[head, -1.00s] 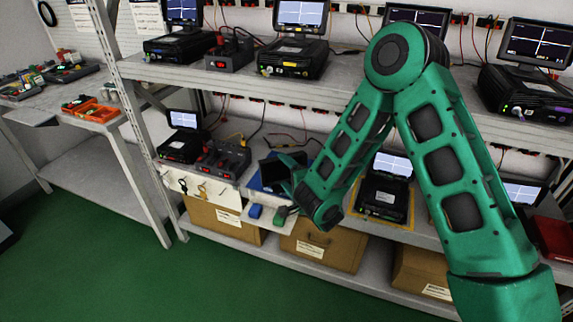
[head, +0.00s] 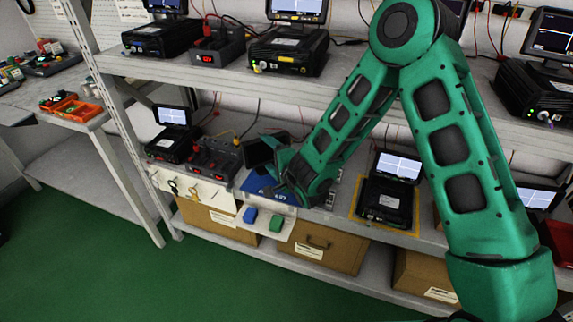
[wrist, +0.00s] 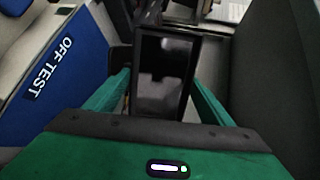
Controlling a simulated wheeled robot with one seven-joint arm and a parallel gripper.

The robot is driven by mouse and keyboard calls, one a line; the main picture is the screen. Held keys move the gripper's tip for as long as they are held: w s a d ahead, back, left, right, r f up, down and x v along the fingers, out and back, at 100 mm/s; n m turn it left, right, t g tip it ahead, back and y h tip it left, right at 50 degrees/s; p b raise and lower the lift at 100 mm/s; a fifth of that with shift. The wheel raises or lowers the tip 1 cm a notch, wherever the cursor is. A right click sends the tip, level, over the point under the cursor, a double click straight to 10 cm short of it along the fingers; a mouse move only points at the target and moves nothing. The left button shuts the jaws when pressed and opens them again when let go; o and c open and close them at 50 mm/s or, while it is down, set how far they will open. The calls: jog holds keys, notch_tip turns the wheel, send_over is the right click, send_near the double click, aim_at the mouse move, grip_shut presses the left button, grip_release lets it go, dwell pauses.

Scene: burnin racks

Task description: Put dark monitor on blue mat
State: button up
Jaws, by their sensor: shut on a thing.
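The dark monitor (head: 260,152) has a black, blank screen; in the wrist view (wrist: 163,75) it lies between my two green fingers. My gripper (head: 285,178) is shut on it and holds it tilted at the lower shelf. The blue mat (head: 262,184) lies on that shelf, partly hidden by my gripper. In the wrist view the mat (wrist: 75,105), marked "OFF TEST", is to the left of the monitor. In the head view the monitor appears over the mat's back part; I cannot tell whether it touches.
A black unit with a lit screen (head: 385,198) sits on a yellow-edged mat to the right. A red-switched power box (head: 213,160) stands close on the left. The upper shelf (head: 350,78) hangs overhead.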

jog(key=shift+w+d+f, duration=1.15)
jog(key=shift+w+d, duration=0.2)
jog(key=shift+w, duration=0.05)
jog(key=shift+w+d+f, duration=1.15)
jog(key=shift+w+d, duration=0.15)
jog(key=shift+w, duration=0.1)
jog(key=shift+f, duration=2)
jog(key=o, duration=1.5)
jog(key=shift+f, duration=0.15)
